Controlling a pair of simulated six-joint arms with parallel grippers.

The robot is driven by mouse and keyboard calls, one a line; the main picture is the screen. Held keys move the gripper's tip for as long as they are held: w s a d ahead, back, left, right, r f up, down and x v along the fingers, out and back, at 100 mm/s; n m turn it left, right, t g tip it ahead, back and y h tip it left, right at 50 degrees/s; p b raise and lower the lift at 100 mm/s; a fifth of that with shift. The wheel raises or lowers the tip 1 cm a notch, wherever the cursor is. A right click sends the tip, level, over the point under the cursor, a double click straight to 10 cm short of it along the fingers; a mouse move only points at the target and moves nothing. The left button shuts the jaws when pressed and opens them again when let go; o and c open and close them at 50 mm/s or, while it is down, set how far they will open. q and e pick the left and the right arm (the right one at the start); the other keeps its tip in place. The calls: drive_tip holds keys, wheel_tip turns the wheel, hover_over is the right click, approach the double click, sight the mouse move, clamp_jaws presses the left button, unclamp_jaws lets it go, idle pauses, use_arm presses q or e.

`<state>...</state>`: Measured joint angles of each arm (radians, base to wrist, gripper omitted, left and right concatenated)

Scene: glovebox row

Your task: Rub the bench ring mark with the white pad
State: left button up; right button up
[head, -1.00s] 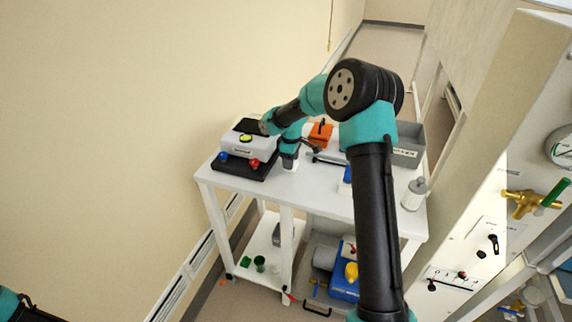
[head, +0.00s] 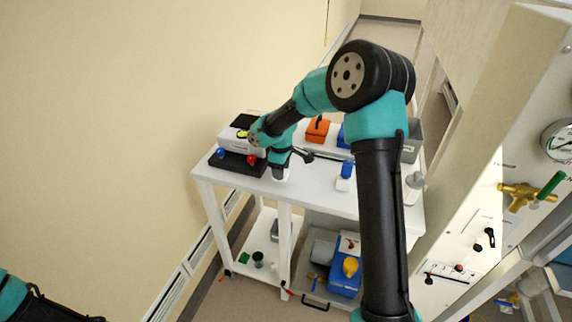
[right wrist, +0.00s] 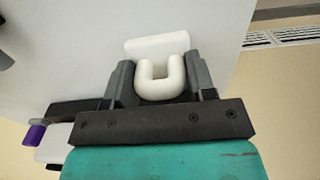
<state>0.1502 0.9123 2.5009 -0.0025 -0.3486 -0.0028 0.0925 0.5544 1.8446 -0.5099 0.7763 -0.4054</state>
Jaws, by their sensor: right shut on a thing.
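My right gripper (head: 279,168) is low over the white bench top (head: 318,192), near its front edge. In the right wrist view, the right gripper (right wrist: 160,85) is shut on the U-shaped handle of the white pad (right wrist: 157,45). The pad's flat plate lies beyond the fingers against the bench top; whether it touches is hard to tell. The pad also shows below the gripper in the head view (head: 279,175). I cannot make out the ring mark in either view. Only part of my left arm shows at the lower left, with its gripper out of the picture.
A lower shelf holds a blue pump (head: 345,278).

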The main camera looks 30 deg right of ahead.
drive_tip(key=shift+s+a, duration=0.55)
drive_tip(key=shift+a, duration=0.1)
drive_tip(key=shift+r, duration=4.05)
